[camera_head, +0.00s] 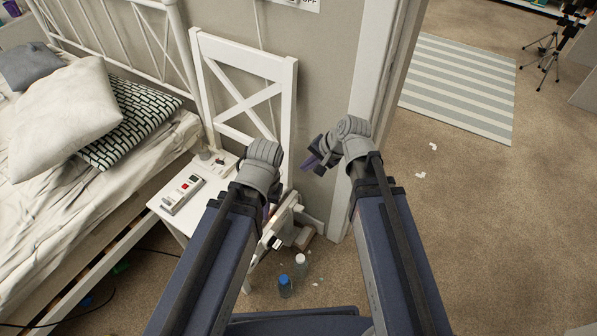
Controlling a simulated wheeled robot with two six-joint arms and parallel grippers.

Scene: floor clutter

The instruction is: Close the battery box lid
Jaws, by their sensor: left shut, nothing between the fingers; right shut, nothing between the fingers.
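A white, oblong device with a red button and a dark display (182,193) lies on the white chair seat at the left. It may be the battery box; I cannot make out a lid or whether one is open. My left gripper (268,212) is to the right of this device, apart from it, and is mostly hidden behind its own wrist. It is shut and empty. My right gripper (310,161) points left in front of the wall and door frame, shut and empty, well away from the device.
The white chair (247,57) stands between the bed (50,200) and the door frame. A small pale item with round parts (221,160) sits at the seat's back. A blue-capped bottle (285,287) and a white bottle (301,264) stand on the floor. The carpet at right is mostly free.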

